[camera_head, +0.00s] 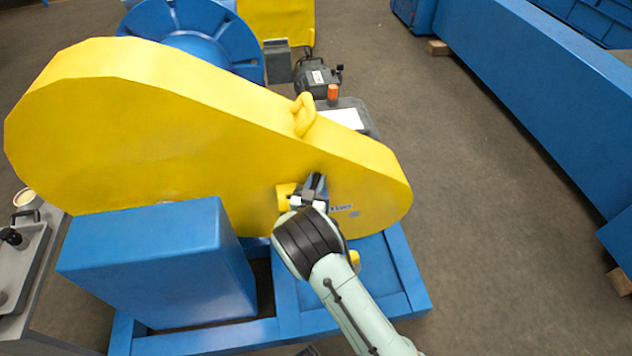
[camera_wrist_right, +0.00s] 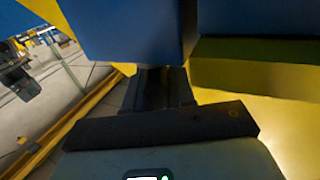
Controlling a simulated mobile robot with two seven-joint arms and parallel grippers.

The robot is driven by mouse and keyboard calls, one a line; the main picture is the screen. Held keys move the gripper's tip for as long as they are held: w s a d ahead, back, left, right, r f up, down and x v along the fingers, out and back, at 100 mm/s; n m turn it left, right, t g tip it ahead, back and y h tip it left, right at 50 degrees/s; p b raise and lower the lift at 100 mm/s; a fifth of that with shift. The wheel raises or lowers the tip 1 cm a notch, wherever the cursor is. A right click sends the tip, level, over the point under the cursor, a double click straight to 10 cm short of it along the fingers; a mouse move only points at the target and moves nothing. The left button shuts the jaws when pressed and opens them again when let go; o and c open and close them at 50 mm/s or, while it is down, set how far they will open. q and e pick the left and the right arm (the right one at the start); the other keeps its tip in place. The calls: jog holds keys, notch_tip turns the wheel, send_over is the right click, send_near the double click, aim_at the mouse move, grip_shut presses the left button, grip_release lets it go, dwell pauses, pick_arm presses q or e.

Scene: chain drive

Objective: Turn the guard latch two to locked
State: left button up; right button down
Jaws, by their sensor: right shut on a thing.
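The large yellow chain guard (camera_head: 180,135) fills the left and middle of the head view. My right gripper (camera_head: 315,187) is at the guard's near face, toward its lower right end. It is shut on a small part there, which I take to be the guard latch; my gripper and wrist mostly hide it, so I cannot read its angle. A yellow block (camera_head: 286,195) shows just left of the gripper. In the right wrist view, the dark gripper fingers (camera_wrist_right: 163,88) reach in beneath a blue block, with yellow guard surface to the right. My left gripper is not in view.
A blue box (camera_head: 150,260) stands close left of my right wrist, on a blue frame (camera_head: 415,285). A yellow lifting eye (camera_head: 304,115) tops the guard. A grey bench (camera_head: 30,265) is at far left. Open floor (camera_head: 475,220) lies to the right, before a long blue beam (camera_head: 530,90).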

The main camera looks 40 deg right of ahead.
jog(key=shift+n+t+y+p, duration=0.4)
jog(key=shift+n+t+y, duration=0.6)
jog(key=shift+n+t, duration=0.15)
jog(key=shift+s+n+t+y, duration=0.1)
jog(key=shift+n+t+y, duration=0.5)
jog(key=shift+y, duration=0.2)
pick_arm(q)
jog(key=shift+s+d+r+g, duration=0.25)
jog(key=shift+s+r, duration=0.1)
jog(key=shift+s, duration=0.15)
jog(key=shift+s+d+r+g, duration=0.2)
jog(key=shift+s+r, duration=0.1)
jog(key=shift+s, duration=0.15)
pick_arm(e)
jog(key=shift+f+n+t+y, duration=0.1)
jog(key=shift+n+t+y, duration=0.7)
jog(key=shift+y, duration=0.3)
jog(key=c, duration=1)
grip_release()
jog(key=shift+c, duration=0.2)
jog(key=shift+a, duration=0.1)
